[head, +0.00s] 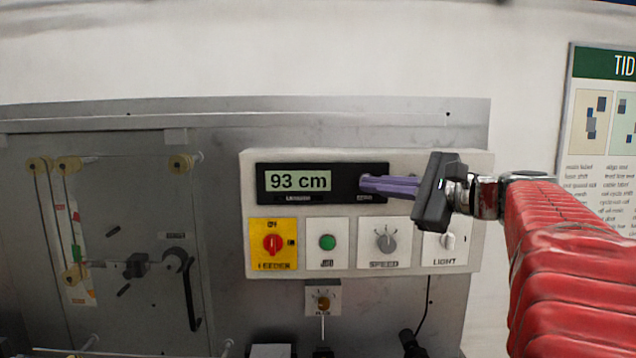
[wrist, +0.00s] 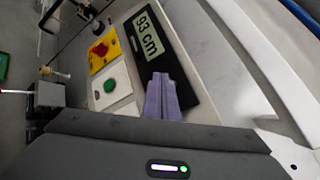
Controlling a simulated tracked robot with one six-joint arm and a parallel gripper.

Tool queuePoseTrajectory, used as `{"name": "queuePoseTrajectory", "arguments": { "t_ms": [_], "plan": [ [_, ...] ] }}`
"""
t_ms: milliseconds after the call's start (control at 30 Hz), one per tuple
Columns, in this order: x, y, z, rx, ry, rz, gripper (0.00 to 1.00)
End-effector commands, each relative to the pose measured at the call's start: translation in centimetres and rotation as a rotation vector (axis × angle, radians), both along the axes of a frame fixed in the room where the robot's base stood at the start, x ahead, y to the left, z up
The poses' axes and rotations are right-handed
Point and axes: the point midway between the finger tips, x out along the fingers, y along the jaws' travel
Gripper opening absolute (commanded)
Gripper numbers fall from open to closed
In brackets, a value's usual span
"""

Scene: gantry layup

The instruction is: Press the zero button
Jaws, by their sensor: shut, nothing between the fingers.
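The length counter, a black display panel (head: 290,198), sits at the top of the control box and reads "93 cm". It also shows in the wrist view (wrist: 139,53). My gripper (head: 366,184) has its purple fingers shut and empty, pointing left at the right end of the panel. In the wrist view the fingertips (wrist: 160,80) overlap the panel's lower part. The zero button itself is hidden behind the fingertips; a small label too blurred to read shows just below them. I cannot tell whether the fingertips touch the panel.
Below the panel are a red feeder knob (head: 273,243) on yellow, a green button (head: 327,242), a speed knob (head: 385,241) and a light switch (head: 447,241). A brown knob (head: 323,302) sits lower. Rollers and a lever (head: 180,262) are at left.

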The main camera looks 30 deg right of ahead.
Motion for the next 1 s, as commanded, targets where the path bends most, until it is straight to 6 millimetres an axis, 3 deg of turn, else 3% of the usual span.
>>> {"name": "queuePoseTrajectory", "arguments": {
  "t_ms": [1000],
  "plan": [
    [0.83, -0.34, -0.01, 0.000, 0.000, 0.001, 0.00]
  ]
}}
